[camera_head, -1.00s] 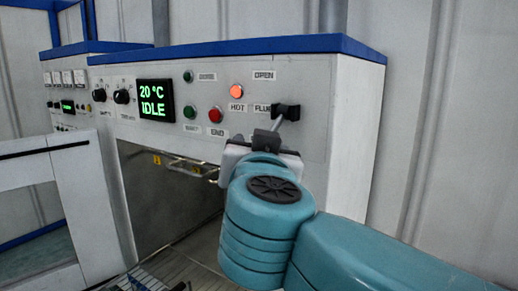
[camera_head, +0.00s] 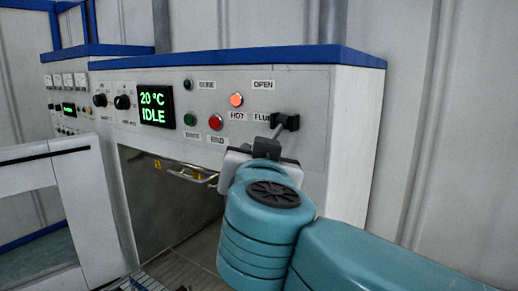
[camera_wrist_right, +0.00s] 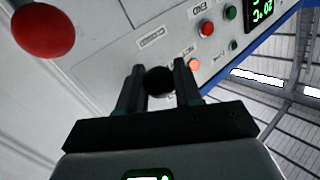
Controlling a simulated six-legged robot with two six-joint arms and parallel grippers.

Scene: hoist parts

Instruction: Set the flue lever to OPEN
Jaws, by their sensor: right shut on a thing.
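The flue lever (camera_head: 277,130) is a grey rod at the right end of the white panel. A black piece (camera_head: 287,121) sits at its upper end, below the OPEN label (camera_head: 262,85) and beside the partly covered FLUE label. My right gripper (camera_head: 266,147) is at the rod's lower end. In the right wrist view, its two dark fingers (camera_wrist_right: 159,82) are shut on a black round knob (camera_wrist_right: 160,81), apparently the lever's end. The gripper and wrist hide part of the panel below the lever. My left gripper is out of view.
A lit orange HOT lamp (camera_head: 236,100), a red button (camera_head: 215,122) and green buttons lie left of the lever. The display (camera_head: 156,107) reads 20 °C IDLE. A large red knob (camera_wrist_right: 42,28) is close by in the wrist view. A metal handle (camera_head: 191,174) is below the panel.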

